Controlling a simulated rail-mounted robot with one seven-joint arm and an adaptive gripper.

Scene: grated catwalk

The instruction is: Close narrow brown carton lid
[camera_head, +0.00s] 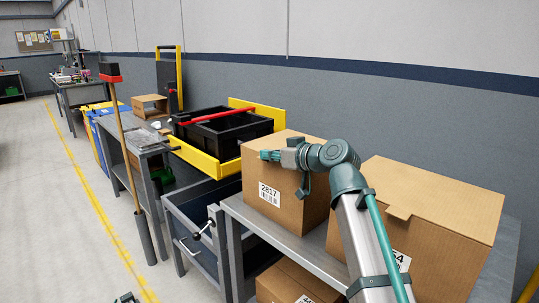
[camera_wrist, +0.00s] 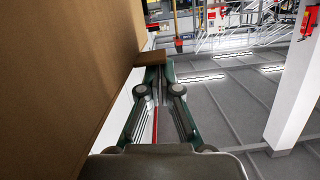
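The narrow brown carton (camera_head: 281,205), labelled 2817, stands on the grey metal bench at the picture's middle. Its lid (camera_head: 285,137) lies across the top and looks nearly flat; I cannot tell whether it is fully seated. My gripper (camera_head: 266,155) is at the carton's upper front edge, pointing left in the head view. In the wrist view the carton wall (camera_wrist: 75,80) fills the left side. A small brown tab (camera_wrist: 150,57) shows at the tips of my gripper (camera_wrist: 160,68). The fingers converge and look shut; the tab partly hides the tips, and contact is unclear.
A wider carton (camera_head: 437,255) with a protruding tab stands right of the narrow one. Another carton (camera_head: 295,285) sits on the shelf below. A black crate (camera_head: 223,130) with yellow boards lies behind left. The left floor is open.

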